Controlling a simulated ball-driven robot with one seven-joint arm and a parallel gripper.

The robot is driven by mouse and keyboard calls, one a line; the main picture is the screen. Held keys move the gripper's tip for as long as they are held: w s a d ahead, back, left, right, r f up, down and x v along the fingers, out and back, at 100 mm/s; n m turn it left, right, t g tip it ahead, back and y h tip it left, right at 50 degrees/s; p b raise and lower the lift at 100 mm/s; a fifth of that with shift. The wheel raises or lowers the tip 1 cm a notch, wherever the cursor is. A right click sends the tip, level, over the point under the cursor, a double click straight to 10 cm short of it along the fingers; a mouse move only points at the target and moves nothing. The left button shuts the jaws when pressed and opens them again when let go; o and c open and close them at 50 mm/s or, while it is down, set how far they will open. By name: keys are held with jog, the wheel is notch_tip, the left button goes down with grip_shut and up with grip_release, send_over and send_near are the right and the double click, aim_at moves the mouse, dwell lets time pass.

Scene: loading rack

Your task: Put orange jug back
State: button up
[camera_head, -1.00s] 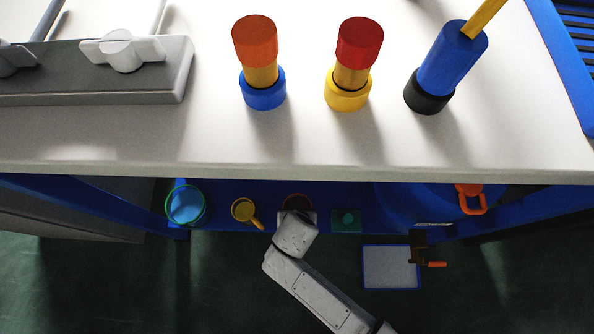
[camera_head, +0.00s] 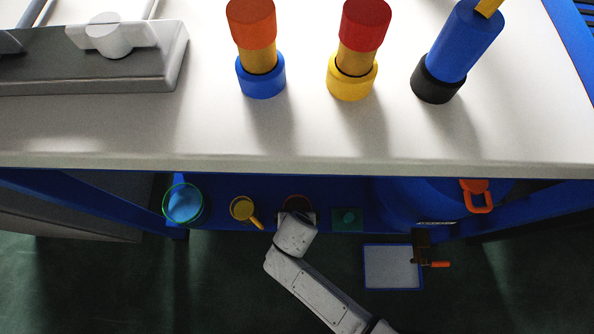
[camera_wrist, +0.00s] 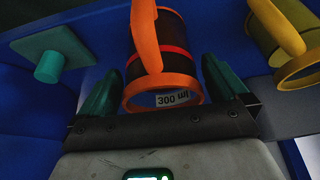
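The orange jug (camera_wrist: 163,55) is in the middle of the wrist view, with an orange rim and handle, a dark body with a red band, and a "300 ml" mark. Its rim is towards my gripper (camera_wrist: 160,82). The two teal fingers stand on either side of the jug, with narrow gaps seeming to show, so the gripper looks open around it. In the head view, only a dark reddish round part of the jug (camera_head: 297,202) shows on the blue lower shelf; my wrist (camera_head: 295,232) hides the rest and my fingers.
A yellow jug (camera_wrist: 285,40) stands close beside, also in the head view (camera_head: 242,208). A teal plate with a knob (camera_wrist: 52,55) is on the other side. The white tabletop (camera_head: 220,135) overhangs the shelf. A green-rimmed cup (camera_head: 184,204) stands further left.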

jog(key=p+v, duration=0.5)
jog(key=v, duration=0.7)
jog(key=shift+d+r, duration=0.15)
jog(key=d+r+g, duration=0.1)
jog(key=d+r, duration=0.2)
jog(key=d, duration=0.6)
jog(key=d+r+g, duration=0.1)
jog(key=d+r, duration=0.2)
jog(key=d, duration=0.5)
jog(key=s+d+r+g, duration=0.1)
jog(key=s+d+r, duration=0.6)
jog(key=d, duration=0.3)
jog(key=shift+s+r, duration=0.2)
jog(key=shift+s, duration=0.3)
